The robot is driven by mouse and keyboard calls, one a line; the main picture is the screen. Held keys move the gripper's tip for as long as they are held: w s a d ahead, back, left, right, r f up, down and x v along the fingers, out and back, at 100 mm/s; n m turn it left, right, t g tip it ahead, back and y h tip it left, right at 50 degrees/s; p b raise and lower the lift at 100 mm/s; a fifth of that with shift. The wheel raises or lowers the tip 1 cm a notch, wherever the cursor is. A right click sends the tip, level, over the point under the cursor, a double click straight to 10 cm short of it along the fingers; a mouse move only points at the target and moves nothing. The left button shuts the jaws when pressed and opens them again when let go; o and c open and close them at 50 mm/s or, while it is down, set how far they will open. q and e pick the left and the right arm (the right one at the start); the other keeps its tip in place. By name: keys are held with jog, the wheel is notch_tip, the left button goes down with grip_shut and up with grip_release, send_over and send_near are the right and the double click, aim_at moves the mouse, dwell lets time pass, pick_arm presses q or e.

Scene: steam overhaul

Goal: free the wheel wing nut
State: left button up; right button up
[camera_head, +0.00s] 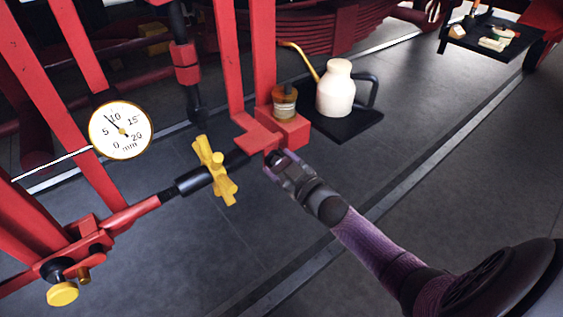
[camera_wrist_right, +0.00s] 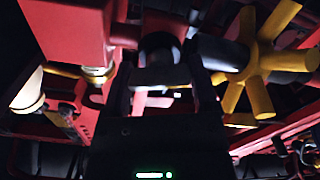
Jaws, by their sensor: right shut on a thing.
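The yellow star-shaped handwheel (camera_head: 214,170) sits on a dark shaft in the red frame. It also shows at the right of the right wrist view (camera_wrist_right: 260,62). My right gripper (camera_head: 275,160) reaches in from the lower right to the red bracket at the shaft's right end. In the right wrist view its fingers (camera_wrist_right: 160,80) are shut around a dark, rounded piece (camera_wrist_right: 158,48) beside the red block. My left gripper is not in view.
A cream oil can (camera_head: 337,90) stands on a black tray (camera_head: 345,126) just behind the bracket, near an amber-topped cup (camera_head: 284,98). A dial gauge (camera_head: 121,130) and a yellow knob (camera_head: 62,293) are at left.

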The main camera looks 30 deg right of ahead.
jog(key=o, duration=1.1)
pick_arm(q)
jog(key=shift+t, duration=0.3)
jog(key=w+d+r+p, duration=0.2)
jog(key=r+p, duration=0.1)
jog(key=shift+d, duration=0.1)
pick_arm(e)
jog(key=s, duration=1)
jog(key=shift+d, duration=0.4)
